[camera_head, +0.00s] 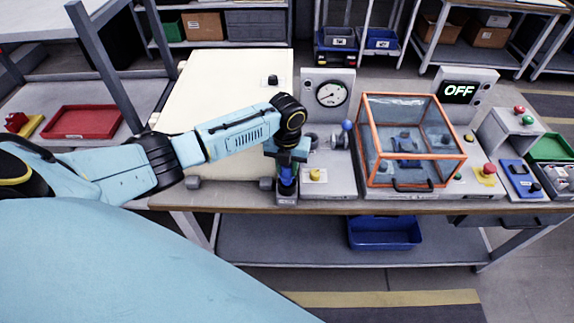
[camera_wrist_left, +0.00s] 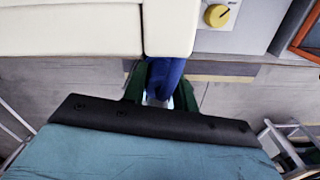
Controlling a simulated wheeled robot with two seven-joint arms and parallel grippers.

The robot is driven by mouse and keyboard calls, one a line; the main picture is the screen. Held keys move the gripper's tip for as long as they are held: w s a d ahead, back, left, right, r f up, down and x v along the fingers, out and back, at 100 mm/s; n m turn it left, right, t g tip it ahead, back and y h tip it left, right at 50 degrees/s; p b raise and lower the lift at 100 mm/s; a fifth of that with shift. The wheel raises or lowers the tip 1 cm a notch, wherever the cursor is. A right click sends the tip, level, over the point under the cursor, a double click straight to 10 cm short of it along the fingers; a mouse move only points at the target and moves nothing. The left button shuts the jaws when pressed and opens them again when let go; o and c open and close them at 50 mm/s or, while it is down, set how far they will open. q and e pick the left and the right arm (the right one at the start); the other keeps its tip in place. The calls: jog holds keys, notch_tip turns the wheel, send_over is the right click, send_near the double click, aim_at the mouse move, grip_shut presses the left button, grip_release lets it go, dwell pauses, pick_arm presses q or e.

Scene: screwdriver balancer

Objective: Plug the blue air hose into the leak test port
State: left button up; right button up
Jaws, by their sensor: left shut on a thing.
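My left gripper (camera_head: 287,186) hangs over the front edge of the workbench, left of the gauge station. Its dark green fingers are shut on a blue piece, which I take to be the blue air hose (camera_head: 286,173). The blue piece also shows between the fingers in the left wrist view (camera_wrist_left: 165,72). A small grey block (camera_head: 286,200) shows just below the fingertips; I cannot tell whether the blue piece touches it. The test station has a round gauge (camera_head: 331,94) and a yellow knob (camera_head: 315,174). I cannot make out the leak test port. My right gripper is not in view.
A blue-ball lever (camera_head: 347,126) stands between gauge and box. A blue bin (camera_head: 385,232) sits below.

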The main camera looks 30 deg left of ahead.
pick_arm(q)
jog(key=shift+f+b, duration=0.9)
jog(key=shift+f, duration=0.6)
jog(key=o, duration=1.1)
notch_tip(320, 180, up, 14)
jog(key=shift+f, duration=0.25)
